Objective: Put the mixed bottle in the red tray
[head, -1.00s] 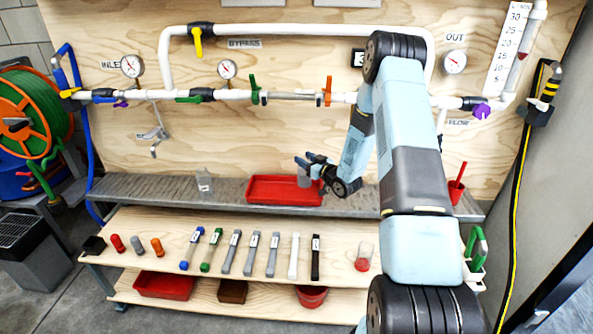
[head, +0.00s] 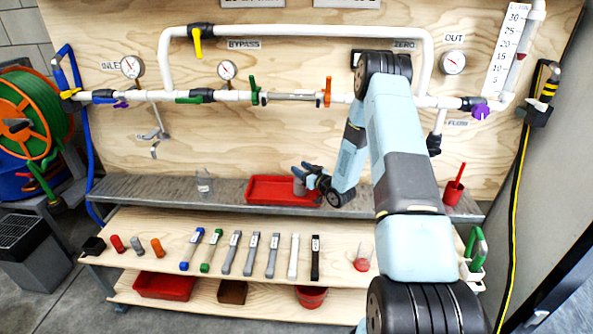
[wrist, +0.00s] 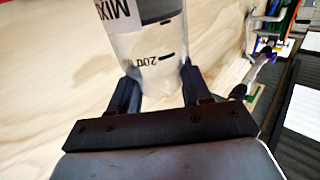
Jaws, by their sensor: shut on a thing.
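The mixed bottle (wrist: 150,60) is clear, with a white label reading "MIX" and a "200" mark, and fills the space between my fingers in the wrist view. My gripper (wrist: 157,88) is shut on it. In the head view my gripper (head: 306,175) holds the bottle (head: 299,187), which looks grey and roughly upright, at the right part of the red tray (head: 265,188). I cannot tell whether the bottle's base touches the tray floor. The tray lies on the grey metal shelf and no other thing shows in it.
Another clear bottle (head: 204,182) stands left of the tray on the metal shelf (head: 150,190). A red cup (head: 453,190) stands at the right. The wooden shelf below holds several filters (head: 254,254) and a clear container with red (head: 362,257). Pipes and gauges cover the panel behind.

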